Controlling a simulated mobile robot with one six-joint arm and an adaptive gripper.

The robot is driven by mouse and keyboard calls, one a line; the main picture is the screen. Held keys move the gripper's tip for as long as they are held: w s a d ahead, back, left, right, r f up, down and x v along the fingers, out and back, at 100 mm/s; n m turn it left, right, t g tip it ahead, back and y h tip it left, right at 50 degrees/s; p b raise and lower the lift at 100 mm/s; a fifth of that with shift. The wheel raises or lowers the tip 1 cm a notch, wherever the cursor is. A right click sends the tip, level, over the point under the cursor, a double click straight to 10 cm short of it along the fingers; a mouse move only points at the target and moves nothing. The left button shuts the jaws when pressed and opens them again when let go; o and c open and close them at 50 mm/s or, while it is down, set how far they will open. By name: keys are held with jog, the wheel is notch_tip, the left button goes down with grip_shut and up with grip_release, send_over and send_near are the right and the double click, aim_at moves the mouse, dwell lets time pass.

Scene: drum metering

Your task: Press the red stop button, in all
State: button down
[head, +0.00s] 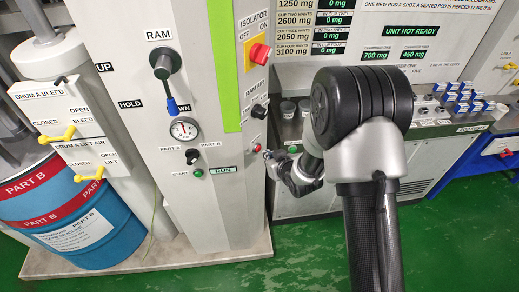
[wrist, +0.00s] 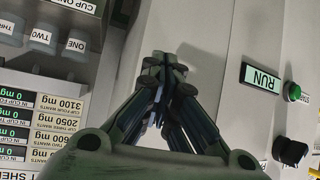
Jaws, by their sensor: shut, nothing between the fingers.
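A small red button (head: 257,147) shows on the right-hand face of the grey column in the head view. No label on it can be read. My gripper (head: 267,155) is shut and empty, with its tips close beside and just below the red button; I cannot tell whether they touch. In the wrist view the shut fingers (wrist: 164,66) point at the pale column face, and no red button is visible there. The green START button (head: 198,172) is on the column's front face; it also shows in the wrist view (wrist: 292,91).
A RUN sign (head: 223,170), a black selector knob (head: 192,156) and a gauge (head: 184,129) are on the column front. A red and yellow isolator switch (head: 259,53) is higher up. Cups (head: 288,109) stand behind my arm. Blue drums (head: 75,215) stand at left.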

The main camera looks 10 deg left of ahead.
jog(key=shift+a, duration=0.1)
dwell(0.3)
jog(key=shift+w+a+b, duration=0.2)
jog(key=shift+a+b, duration=0.1)
jog(key=shift+w+a, duration=0.25)
jog(key=shift+a, duration=0.15)
dwell(0.9)
jog(key=shift+d, duration=0.15)
jog(key=shift+s+d+b, duration=0.35)
jog(key=shift+s+d, duration=0.1)
jog(key=shift+d, duration=0.15)
jog(key=shift+s+d, duration=0.4)
jog(key=shift+d, duration=0.35)
jog(key=shift+s+d, duration=0.4)
jog(key=shift+d, duration=0.3)
jog(key=shift+s+d, duration=0.4)
jog(key=shift+d, duration=0.35)
